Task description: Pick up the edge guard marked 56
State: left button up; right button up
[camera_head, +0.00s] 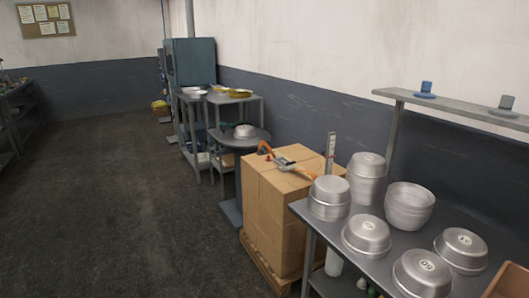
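No edge guard with a readable 56 shows in the camera_head view. A narrow pale upright strip (331,150) stands at the right back of the stack of cardboard boxes (283,205). It has small dark marks, too small to read, and I cannot tell whether it is an edge guard. An orange and grey tool-like thing (286,163) lies on top of the boxes. Neither of my grippers is in view.
Upturned metal pans (366,234) and pan stacks (365,180) stand on a grey table (385,262) at the right. A shelf (445,106) runs above it. A round table (252,138) with a pan stands behind the boxes. The floor (110,200) at left is clear.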

aim_at(262, 151)
jog(key=i+j, duration=0.2)
jog(key=i, duration=0.25)
jog(key=i+j, duration=0.25)
jog(key=i, duration=0.15)
jog(key=i+j+z, duration=0.1)
jog(key=i, duration=0.35)
jog(key=i+j, duration=0.35)
jog(key=i+z, duration=0.05)
